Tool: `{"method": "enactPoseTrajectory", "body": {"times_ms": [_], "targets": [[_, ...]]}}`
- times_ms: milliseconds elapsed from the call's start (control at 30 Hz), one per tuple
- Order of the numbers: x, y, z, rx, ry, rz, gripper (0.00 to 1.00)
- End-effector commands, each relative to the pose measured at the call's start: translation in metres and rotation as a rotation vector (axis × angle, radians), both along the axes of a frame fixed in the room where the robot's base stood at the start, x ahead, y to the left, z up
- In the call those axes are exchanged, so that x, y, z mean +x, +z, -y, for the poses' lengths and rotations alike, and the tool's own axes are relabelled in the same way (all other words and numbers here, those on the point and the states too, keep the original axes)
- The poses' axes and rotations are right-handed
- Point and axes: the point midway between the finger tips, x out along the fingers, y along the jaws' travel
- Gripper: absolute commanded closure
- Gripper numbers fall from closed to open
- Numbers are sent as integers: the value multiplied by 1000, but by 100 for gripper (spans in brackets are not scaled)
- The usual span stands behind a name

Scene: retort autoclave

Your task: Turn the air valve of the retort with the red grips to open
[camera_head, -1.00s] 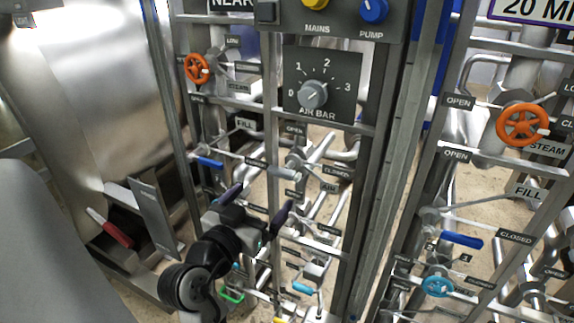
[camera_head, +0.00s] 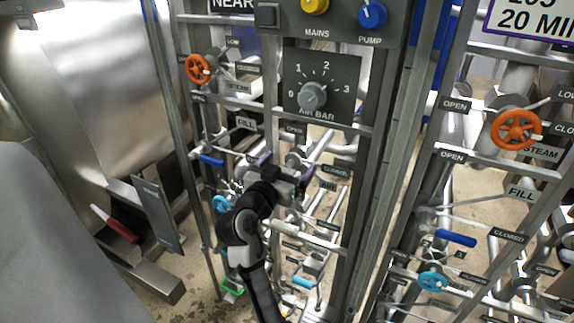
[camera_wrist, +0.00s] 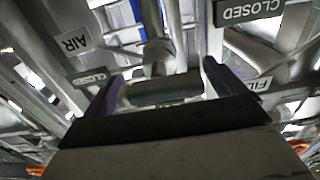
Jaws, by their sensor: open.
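The red grip (camera_head: 122,230) shows at the lower left, by the left retort's steel shell. The air valve (camera_head: 294,158) is on the pipework right of it, below the AIR BAR dial, and my gripper partly hides it. Its grey handle (camera_wrist: 165,91) lies crosswise between my fingers in the wrist view, near the AIR label (camera_wrist: 76,42) and a CLOSED label (camera_wrist: 90,79). My gripper (camera_head: 285,167) is open around the handle, one finger towards each end; it also shows in the wrist view (camera_wrist: 160,78). I cannot tell whether the fingers touch the handle.
An orange handwheel (camera_head: 198,69) and a blue lever (camera_head: 210,160) are left of the air valve. The AIR BAR dial (camera_head: 312,96) is above. A steel post (camera_head: 388,170) separates a second rack with another orange handwheel (camera_head: 516,130). Pipes and label rails crowd the gripper.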

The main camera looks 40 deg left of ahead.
Motion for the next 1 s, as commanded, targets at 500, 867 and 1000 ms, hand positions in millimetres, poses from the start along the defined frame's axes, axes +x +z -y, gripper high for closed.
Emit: {"method": "enactPoseTrajectory", "body": {"times_ms": [500,867,1000], "targets": [[-1,0,0,-1,0,0,50],[-1,1,-1,-93,1,22,50],[-1,2,-1,-190,0,46,50]]}}
